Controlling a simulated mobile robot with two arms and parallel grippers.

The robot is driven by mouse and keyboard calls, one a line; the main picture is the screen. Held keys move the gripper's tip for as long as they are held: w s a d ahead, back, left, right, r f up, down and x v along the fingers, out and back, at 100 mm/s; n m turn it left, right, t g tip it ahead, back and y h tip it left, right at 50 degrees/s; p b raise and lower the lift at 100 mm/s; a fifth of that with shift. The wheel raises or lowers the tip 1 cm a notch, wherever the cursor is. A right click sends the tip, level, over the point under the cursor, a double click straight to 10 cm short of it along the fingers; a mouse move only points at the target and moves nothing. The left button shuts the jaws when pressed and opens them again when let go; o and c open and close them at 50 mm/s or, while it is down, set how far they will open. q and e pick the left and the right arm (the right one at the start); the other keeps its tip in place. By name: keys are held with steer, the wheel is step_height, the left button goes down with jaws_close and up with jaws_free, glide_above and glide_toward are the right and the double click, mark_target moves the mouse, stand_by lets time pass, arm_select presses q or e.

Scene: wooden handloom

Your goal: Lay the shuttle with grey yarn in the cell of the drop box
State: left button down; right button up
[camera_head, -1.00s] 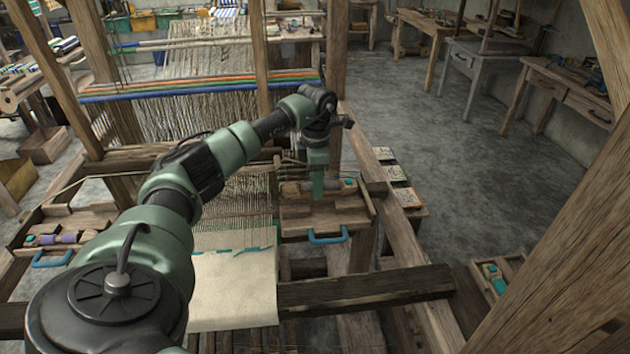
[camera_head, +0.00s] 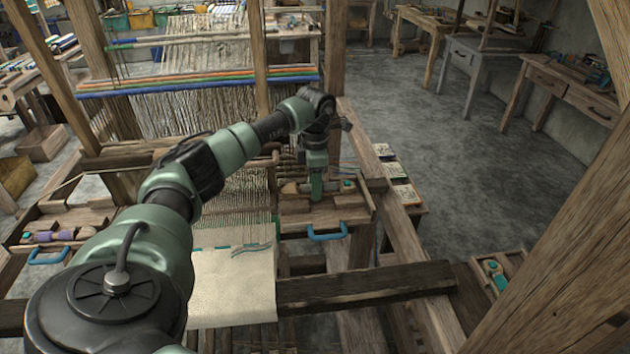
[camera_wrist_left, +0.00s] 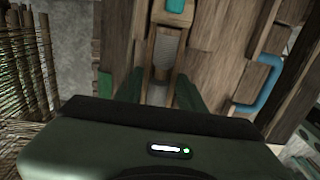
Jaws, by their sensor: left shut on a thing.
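The wooden shuttle with grey yarn (camera_wrist_left: 167,52) is between my left gripper's fingers in the left wrist view, with a teal part at its far end. My left gripper (camera_head: 316,194) is shut on it at the loom's right side. The shuttle's wooden end (camera_head: 291,188) shows left of the fingers in the head view. The gripper and shuttle are low at the drop box (camera_head: 326,216), a wooden box with a blue handle. The fingers hide the shuttle's middle, and I cannot tell whether it touches the cell floor. My right gripper is not in view.
A box with a purple-yarn shuttle (camera_head: 56,236) stands at the loom's left side. Cream cloth (camera_head: 232,285) and warp threads lie left of the drop box. Wooden posts and beams surround the arm. A tray with a teal item (camera_head: 497,278) is at right; the floor beyond is open.

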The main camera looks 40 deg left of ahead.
arm_select(q)
steer(key=shift+f, duration=0.55)
steer(key=c, duration=0.8)
jaws_free()
steer(key=shift+o, duration=0.2)
steer(key=shift+r, duration=0.15)
steer(key=shift+r+b, duration=0.35)
step_height(320, 180, up, 7)
steer(key=shift+b, duration=0.75)
